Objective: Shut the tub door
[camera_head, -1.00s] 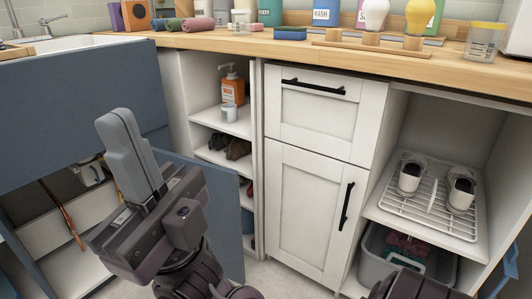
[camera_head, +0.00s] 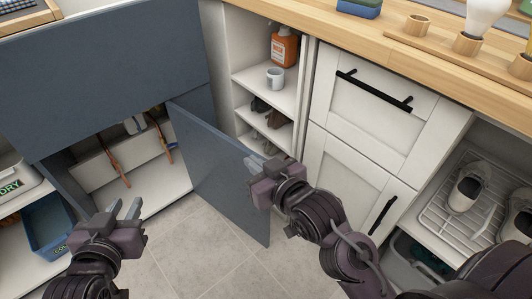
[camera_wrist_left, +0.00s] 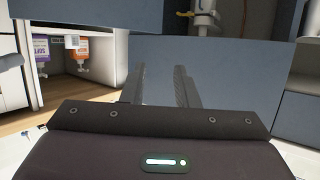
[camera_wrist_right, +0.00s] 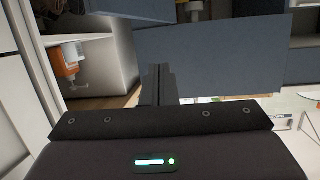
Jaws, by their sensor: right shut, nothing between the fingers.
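The tub door (camera_head: 215,165) is a blue-grey panel standing open, swung out from the blue-grey cabinet front under the counter. My right gripper (camera_head: 255,166) is shut and empty, close to the door's upper free corner; I cannot tell whether it touches. In the right wrist view its closed fingers (camera_wrist_right: 158,84) point toward a blue-grey panel. My left gripper (camera_head: 127,208) is open and empty, in front of the cabinet opening, left of the door. In the left wrist view its fingers (camera_wrist_left: 159,85) are apart, with a blue-grey panel (camera_wrist_left: 230,75) beyond them.
Open shelves (camera_head: 250,82) with an orange bottle (camera_head: 284,46) and a mug (camera_head: 276,78) stand behind the door. White cabinets (camera_head: 352,165) and a shoe rack (camera_head: 445,205) are at the right. A blue bin (camera_head: 50,225) is at the left. Tiled floor (camera_head: 190,245) is clear.

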